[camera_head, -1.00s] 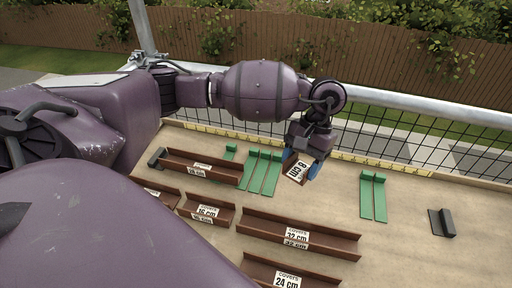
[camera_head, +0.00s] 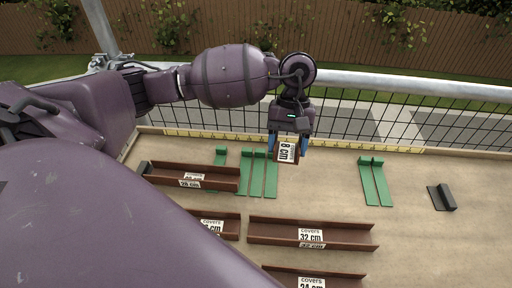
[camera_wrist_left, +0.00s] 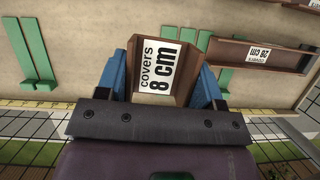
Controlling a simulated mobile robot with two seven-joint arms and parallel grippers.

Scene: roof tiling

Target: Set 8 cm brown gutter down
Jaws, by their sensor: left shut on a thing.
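The short brown gutter (camera_head: 286,153) carries a white label reading "covers 8 cm". My left gripper (camera_head: 288,146) is shut on it, with a blue finger on each side. In the left wrist view the gutter (camera_wrist_left: 183,88) sits between the blue fingers (camera_wrist_left: 163,82), its channel facing the camera. It is close to the green brackets, near the board's yellow measuring strip. I cannot tell whether it touches the board. My right gripper is not in view.
Several green brackets (camera_head: 258,174) stand left of the held gutter, and a pair (camera_head: 375,183) stands to the right. Brown gutters labelled 28 cm (camera_head: 210,178) and 32 cm (camera_head: 275,231) lie nearer. A black piece (camera_head: 441,198) lies far right. The board between is bare.

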